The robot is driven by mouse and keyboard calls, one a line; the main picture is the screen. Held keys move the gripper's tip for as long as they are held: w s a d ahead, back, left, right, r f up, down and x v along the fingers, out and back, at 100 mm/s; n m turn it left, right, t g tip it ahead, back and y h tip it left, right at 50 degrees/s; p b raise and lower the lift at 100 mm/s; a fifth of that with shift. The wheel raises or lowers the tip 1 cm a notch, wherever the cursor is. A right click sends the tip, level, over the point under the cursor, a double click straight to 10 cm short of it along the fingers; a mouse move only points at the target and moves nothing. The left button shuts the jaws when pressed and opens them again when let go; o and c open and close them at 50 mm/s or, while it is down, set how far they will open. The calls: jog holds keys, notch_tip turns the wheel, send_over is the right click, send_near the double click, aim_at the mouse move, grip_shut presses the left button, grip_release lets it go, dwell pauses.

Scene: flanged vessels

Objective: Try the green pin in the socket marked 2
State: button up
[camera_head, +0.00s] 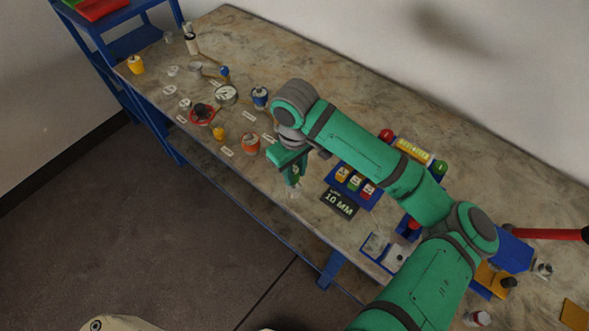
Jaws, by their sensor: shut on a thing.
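My gripper (292,180) points down over the front part of the table, left of the dark 10 MM sign (341,203). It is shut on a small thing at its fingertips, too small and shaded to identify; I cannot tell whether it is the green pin. A blue tray (375,201) behind the sign holds yellow, green and red labelled pieces; the green piece (355,183) stands in the middle. Several small white label plates lie among the vessels on the left, one (227,151) near the front edge. Their marks are unreadable, so I cannot pick out socket 2.
An orange vessel (251,144), a blue one (260,97), a red-based one (202,113) and a round gauge-like piece (226,95) stand left of my gripper. A yellow-labelled box (413,151) is at the back. My arm covers much of the table's right half.

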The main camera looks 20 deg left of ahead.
jog(key=shift+f, duration=0.3)
dwell(0.9)
jog(key=shift+a+f, duration=0.1)
jog(key=shift+a, duration=0.05)
dwell(0.4)
jog(key=shift+w+f, duration=0.1)
jog(key=shift+f, duration=1.7)
dwell(0.7)
dwell(0.6)
jog(key=shift+r, duration=0.2)
jog(key=shift+r, duration=2)
